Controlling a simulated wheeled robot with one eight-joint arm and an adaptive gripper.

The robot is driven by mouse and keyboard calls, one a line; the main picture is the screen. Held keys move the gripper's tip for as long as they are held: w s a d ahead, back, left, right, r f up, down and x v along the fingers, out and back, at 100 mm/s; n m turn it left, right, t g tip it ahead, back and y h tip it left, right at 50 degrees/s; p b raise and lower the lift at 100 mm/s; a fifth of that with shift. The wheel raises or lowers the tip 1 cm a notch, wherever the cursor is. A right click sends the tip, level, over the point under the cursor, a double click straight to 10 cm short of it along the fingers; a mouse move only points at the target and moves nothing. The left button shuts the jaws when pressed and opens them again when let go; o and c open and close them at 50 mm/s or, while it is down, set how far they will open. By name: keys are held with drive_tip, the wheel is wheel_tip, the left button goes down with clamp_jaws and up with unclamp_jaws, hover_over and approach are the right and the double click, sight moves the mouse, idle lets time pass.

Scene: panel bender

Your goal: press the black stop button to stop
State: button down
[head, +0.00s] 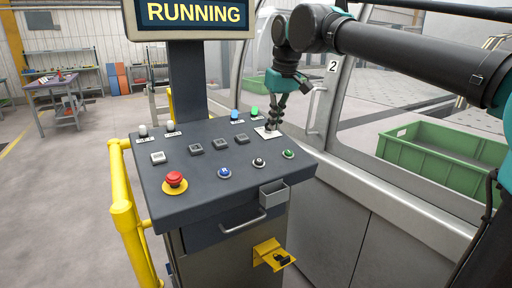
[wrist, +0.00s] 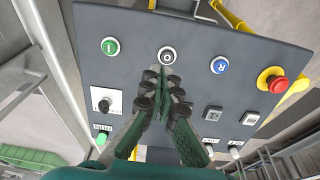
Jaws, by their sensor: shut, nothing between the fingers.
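The black stop button (head: 259,162) sits in the front row of the sloped console panel, between a blue and a green button. In the wrist view the black button (wrist: 167,56), marked with a white O, lies just beyond my fingertips. My gripper (head: 270,126) is shut and empty, pointing down over the back right of the panel. In the wrist view its closed fingertips (wrist: 165,74) appear close to the button, with the button uncovered. The head view shows the gripper apart from the button. The screen (head: 195,14) reads RUNNING.
The blue button (head: 224,172) and green button (head: 288,154) flank the black one. A red emergency button (head: 175,180) stands at the front left. Indicator lamps and square buttons fill the rest of the panel. A glazed machine enclosure (head: 345,75) stands close on the right.

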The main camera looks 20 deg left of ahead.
sight(260, 160)
drive_tip(key=shift+s+a+r+n, duration=0.1)
drive_tip(key=shift+a+r+n, duration=0.2)
drive_tip(key=shift+a+r, duration=0.8)
drive_tip(key=shift+a+f, duration=0.1)
drive_tip(key=shift+f, duration=0.1)
drive_tip(key=x, duration=1.4)
